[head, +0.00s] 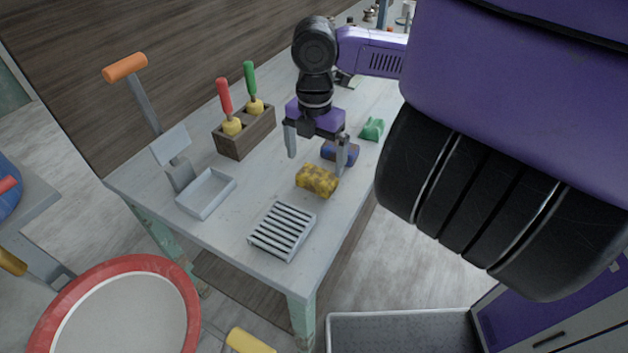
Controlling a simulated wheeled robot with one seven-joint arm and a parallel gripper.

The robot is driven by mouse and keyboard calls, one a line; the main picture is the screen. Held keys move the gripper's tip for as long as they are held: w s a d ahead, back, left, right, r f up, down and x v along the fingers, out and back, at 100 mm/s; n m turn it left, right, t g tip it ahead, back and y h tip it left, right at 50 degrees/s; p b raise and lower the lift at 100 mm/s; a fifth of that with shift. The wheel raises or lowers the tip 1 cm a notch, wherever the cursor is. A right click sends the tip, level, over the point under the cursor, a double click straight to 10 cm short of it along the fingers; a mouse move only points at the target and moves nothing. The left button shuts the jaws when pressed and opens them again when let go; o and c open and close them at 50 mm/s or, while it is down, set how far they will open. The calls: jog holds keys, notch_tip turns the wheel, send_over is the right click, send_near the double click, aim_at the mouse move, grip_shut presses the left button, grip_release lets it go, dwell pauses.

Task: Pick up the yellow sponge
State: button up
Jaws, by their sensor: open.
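The yellow sponge (317,181), mottled with brown, lies on the grey table (203,229) near its right edge in the head view. My gripper (321,160) points down over the table, its two fingers apart with nothing held between them. Its fingertips appear just behind and above the sponge. A blue and brown block (340,152) lies behind the sponge, partly covered by the right finger. I cannot tell the exact height of the fingertips above the table.
A slatted grey rack (283,230) lies in front of the sponge. A shallow grey tray (206,193) is at left. A wooden holder (244,132) with red- and green-handled tools stands behind. A green block (372,129) lies farther back right.

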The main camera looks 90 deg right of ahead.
aim_at(317, 174)
jog(key=f, duration=0.6)
jog(key=shift+s+d+f, duration=0.3)
jog(key=shift+c, duration=0.4)
jog(key=c, duration=1.1)
